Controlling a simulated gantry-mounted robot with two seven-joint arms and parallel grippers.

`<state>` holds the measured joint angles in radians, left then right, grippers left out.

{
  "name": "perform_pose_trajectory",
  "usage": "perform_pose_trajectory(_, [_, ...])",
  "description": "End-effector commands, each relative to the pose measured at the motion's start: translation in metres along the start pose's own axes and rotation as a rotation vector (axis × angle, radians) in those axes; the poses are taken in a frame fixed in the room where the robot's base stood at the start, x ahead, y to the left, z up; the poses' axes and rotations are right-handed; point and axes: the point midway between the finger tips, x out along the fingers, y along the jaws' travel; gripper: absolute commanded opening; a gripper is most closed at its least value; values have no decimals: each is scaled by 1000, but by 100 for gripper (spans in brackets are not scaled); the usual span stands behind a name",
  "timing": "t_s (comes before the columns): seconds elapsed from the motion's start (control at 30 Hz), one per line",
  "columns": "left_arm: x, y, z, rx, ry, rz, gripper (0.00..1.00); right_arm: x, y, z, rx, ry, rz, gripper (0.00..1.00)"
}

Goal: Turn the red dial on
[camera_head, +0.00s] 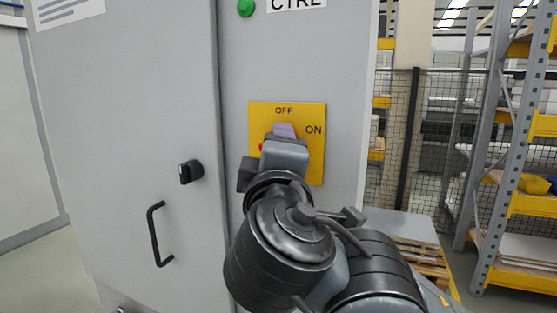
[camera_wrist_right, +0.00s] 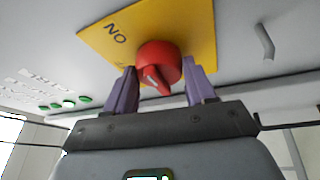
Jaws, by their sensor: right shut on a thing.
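The red dial (camera_wrist_right: 158,62) sits on a yellow plate (camera_wrist_right: 185,15), seen close up in the right wrist view. Its pointer, with a pale mark, points down in that view, toward the gripper's palm. My right gripper (camera_wrist_right: 160,70) has its two purple fingers on either side of the dial and is shut on it. In the head view, the yellow plate (camera_head: 314,160) reads OFF at the top and ON at the right. My right gripper (camera_head: 284,131) covers nearly all of the dial there. My left gripper is out of view.
The plate is on a grey cabinet (camera_head: 130,110) with a black latch (camera_head: 190,172) and a black handle (camera_head: 156,235) to the left. A green button (camera_head: 246,7) is above. A mesh fence and shelving (camera_head: 500,150) stand at the right.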

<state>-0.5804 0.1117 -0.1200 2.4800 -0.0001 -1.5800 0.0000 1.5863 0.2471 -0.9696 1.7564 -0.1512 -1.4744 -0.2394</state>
Motion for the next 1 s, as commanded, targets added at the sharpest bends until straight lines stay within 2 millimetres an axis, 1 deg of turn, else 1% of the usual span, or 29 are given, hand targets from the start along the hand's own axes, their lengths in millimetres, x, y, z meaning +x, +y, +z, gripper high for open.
perform_pose_trajectory(0.23, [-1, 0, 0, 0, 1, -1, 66, 0, 2, 0, 5, 2, 2, 24])
perform_pose_trajectory(0.27, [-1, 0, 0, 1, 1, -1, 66, 0, 2, 0, 5, 2, 2, 58])
perform_pose_trajectory(0.4, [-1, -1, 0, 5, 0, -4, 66, 0, 1, 0, 3, 1, 1, 79])
perform_pose_trajectory(0.77, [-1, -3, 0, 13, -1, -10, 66, -2, 1, 0, 1, 0, 0, 80])
perform_pose_trajectory(0.87, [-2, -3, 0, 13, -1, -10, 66, -10, 1, -1, 1, 3, 1, 80])
perform_pose_trajectory(1.0, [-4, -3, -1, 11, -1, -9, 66, -29, 1, 0, 2, 3, 1, 80])
